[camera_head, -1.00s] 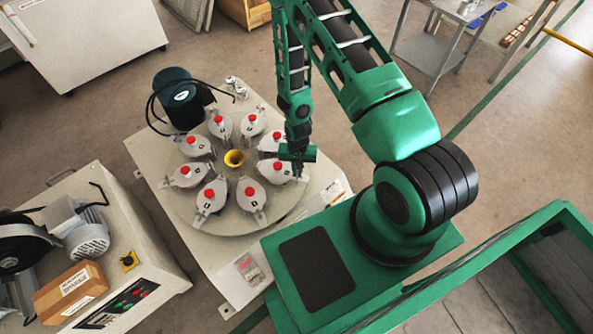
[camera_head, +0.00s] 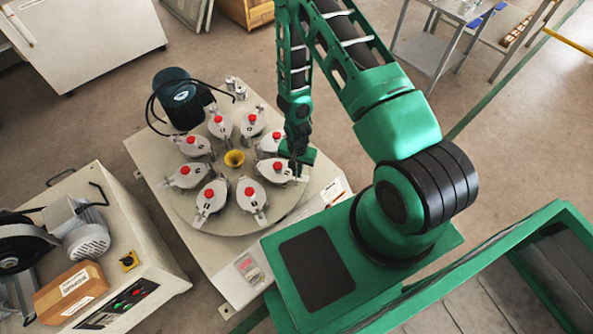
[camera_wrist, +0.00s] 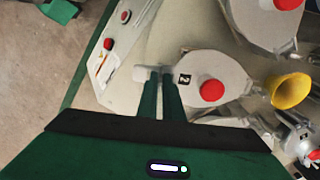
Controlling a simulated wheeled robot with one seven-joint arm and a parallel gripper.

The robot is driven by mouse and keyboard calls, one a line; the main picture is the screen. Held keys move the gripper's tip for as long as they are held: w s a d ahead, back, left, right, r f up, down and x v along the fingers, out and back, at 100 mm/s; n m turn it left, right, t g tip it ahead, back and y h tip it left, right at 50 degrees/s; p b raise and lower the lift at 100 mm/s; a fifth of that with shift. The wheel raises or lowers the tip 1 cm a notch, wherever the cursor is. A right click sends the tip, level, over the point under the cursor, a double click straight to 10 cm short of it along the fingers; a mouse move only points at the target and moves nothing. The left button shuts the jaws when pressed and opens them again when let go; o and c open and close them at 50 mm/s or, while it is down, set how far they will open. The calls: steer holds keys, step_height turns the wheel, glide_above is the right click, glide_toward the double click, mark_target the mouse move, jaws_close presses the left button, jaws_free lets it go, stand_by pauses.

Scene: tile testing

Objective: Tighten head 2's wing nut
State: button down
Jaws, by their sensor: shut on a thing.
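Head 2 (camera_wrist: 221,74) is a grey plate marked "2" with a red knob (camera_wrist: 211,91); it also shows in the head view (camera_head: 270,170), on the right side of the round turntable. My gripper (camera_wrist: 159,78) is at the outer end of head 2, its two dark green fingers close together. It is shut on the pale wing nut (camera_wrist: 143,74), which is partly hidden behind the fingertips. In the head view my gripper (camera_head: 297,172) is above the turntable's right edge, and the nut is too small there to make out.
Several similar heads with red knobs ring a yellow funnel (camera_head: 234,158) on the turntable (camera_head: 208,228). A dark motor (camera_head: 181,98) with a looping cable stands behind left. A control panel with a red button (camera_wrist: 108,44) lies beyond the head.

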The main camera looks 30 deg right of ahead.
steer(key=c, duration=1.9)
jaws_free()
step_height(320, 180, up, 11)
steer(key=shift+w+f, duration=0.1)
